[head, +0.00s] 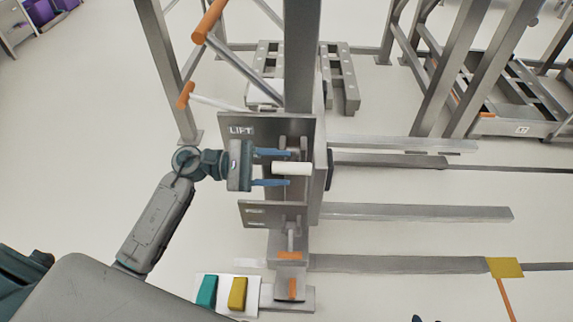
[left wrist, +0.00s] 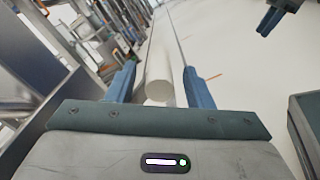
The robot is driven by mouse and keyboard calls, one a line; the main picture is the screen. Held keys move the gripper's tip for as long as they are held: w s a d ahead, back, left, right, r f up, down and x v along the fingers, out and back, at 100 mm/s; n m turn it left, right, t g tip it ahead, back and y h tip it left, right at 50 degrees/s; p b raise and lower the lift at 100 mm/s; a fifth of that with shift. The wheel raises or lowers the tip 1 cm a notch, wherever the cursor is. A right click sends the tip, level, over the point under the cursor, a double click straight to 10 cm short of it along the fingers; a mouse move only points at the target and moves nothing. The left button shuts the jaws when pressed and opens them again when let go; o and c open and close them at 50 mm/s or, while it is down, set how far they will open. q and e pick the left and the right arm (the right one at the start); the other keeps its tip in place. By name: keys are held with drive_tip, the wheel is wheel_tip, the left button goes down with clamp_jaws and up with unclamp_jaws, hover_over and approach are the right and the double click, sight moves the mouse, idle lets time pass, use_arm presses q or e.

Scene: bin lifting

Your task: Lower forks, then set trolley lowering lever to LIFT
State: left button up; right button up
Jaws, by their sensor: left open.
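The trolley's grey mast and lever panel (head: 262,124) stand in the middle of the head view, with a LIFT label on the upper plate. A white cylindrical lever handle (head: 294,168) sticks out below that label. My left gripper (head: 272,168) is open, its two blue fingers reaching toward the handle, one above and one below. In the left wrist view the white handle (left wrist: 159,78) lies between the parted fingers (left wrist: 162,88); I cannot tell whether they touch it. Long grey fork bars (head: 420,212) extend right near the floor. Part of my right gripper (left wrist: 270,20) shows in the left wrist view.
Orange-ended handles (head: 208,20) rise at the upper left of the mast. A teal button (head: 206,291) and a yellow button (head: 238,293) sit on a white plate at the bottom. Metal racks (head: 470,80) stand at the upper right. Floor at the left is clear.

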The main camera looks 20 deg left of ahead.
use_arm(q)
drive_tip(key=shift+x, duration=1.1)
clamp_jaws()
drive_tip(key=shift+f, duration=0.1)
